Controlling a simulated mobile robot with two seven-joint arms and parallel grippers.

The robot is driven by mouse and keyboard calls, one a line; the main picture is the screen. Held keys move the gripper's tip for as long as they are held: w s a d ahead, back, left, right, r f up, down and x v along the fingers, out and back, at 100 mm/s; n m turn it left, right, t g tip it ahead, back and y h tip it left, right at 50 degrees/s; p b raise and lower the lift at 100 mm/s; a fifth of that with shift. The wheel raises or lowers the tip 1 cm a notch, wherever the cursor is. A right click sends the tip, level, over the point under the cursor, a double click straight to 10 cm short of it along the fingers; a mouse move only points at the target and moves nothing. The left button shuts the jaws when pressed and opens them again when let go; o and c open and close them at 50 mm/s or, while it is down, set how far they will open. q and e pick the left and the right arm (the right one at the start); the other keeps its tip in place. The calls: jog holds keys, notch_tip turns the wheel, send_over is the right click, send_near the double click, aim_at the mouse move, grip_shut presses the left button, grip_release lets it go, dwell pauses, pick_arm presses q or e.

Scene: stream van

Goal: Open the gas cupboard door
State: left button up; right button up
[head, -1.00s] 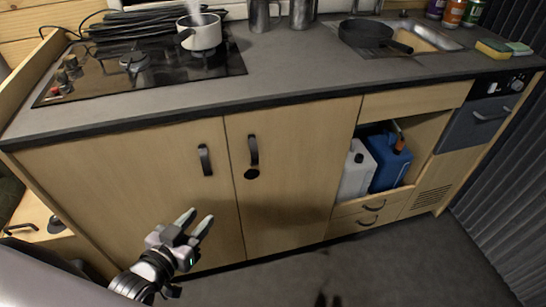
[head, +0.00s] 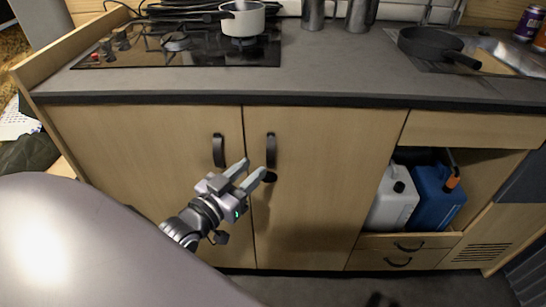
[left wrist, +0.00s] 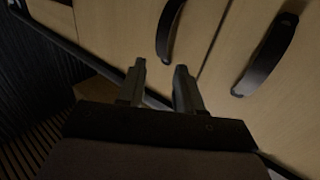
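Two closed wooden doors are side by side under the worktop; which one is the gas cupboard door I cannot tell. The left door (head: 120,150) has a black vertical handle (head: 218,150) near the seam. The right door (head: 330,170) has a black handle (head: 270,150) with a dark round piece just below it, partly hidden by my fingers. My left gripper (head: 256,172) is open and empty in front of the seam, just below the handles. In the left wrist view its fingers (left wrist: 160,66) are apart, with two handles beyond them, neither between the fingers. My right gripper is not in view.
The worktop's dark front edge (head: 330,102) overhangs the doors. To the right, an open compartment holds a white canister (head: 392,203) and a blue canister (head: 436,200). Grey floor (head: 310,288) in front is clear.

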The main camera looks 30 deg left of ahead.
aim_at(266, 157)
pick_arm(q)
jog(key=w, duration=0.6)
jog(key=shift+w+d+b, duration=0.15)
jog(key=shift+w+b, duration=0.1)
jog(key=shift+b, duration=0.05)
grip_shut()
